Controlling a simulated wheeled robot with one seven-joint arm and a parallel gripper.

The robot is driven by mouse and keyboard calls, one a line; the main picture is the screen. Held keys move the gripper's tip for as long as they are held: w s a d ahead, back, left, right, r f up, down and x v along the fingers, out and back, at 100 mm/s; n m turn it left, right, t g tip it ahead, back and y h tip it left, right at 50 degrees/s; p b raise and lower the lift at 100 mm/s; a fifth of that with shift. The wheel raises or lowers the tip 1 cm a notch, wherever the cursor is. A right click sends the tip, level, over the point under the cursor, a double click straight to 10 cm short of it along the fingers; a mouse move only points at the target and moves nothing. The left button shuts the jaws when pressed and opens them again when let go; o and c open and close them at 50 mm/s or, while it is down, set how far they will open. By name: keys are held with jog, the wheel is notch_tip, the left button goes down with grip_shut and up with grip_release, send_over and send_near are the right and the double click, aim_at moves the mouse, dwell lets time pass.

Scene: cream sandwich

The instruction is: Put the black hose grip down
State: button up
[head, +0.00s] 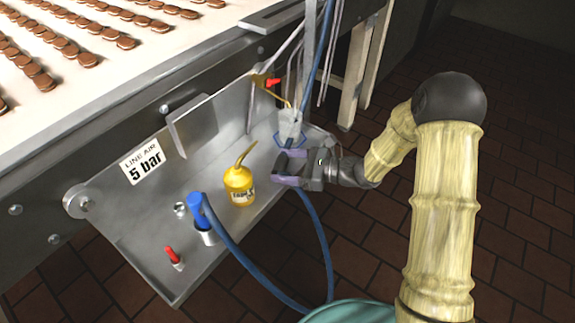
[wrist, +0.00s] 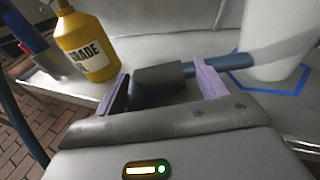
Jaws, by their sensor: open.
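The black hose grip (wrist: 160,76) sits between the two spread purple fingers of my gripper (wrist: 163,88) in the wrist view. Blue hose (wrist: 236,61) comes out of the grip and runs right towards a white cylinder. I cannot tell whether the grip touches a finger or rests fully on the metal tray (wrist: 225,44). In the head view my gripper (head: 286,168) is low over the tray's right end, and its fingers mostly hide the grip.
A yellow oil can (head: 239,190) stands left of my gripper. A translucent holder (head: 290,123) stands behind it within a blue outline (head: 276,140). Blue hose (head: 327,245) loops off the tray's front edge.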

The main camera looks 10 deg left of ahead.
jog(key=d+r+p, duration=0.2)
jog(key=d, duration=1)
jog(key=shift+s, duration=0.1)
jog(key=s+d+n+g+h, duration=0.3)
jog(key=s+n+h, duration=0.25)
jog(key=s, duration=0.25)
jog(key=s+d+r+n+t+h, duration=0.2)
jog(key=d+n+h, duration=0.3)
jog(key=d+n, duration=0.1)
jog(key=s+d+r+n+t+h, duration=0.2)
jog(key=d+n+h, duration=0.3)
jog(key=d, duration=0.3)
jog(key=shift+s+r+n+t+h, duration=0.35)
jog(key=shift+s+r+n+t, duration=0.1)
jog(key=shift+n+t, duration=0.35)
jog(key=shift+d, duration=0.1)
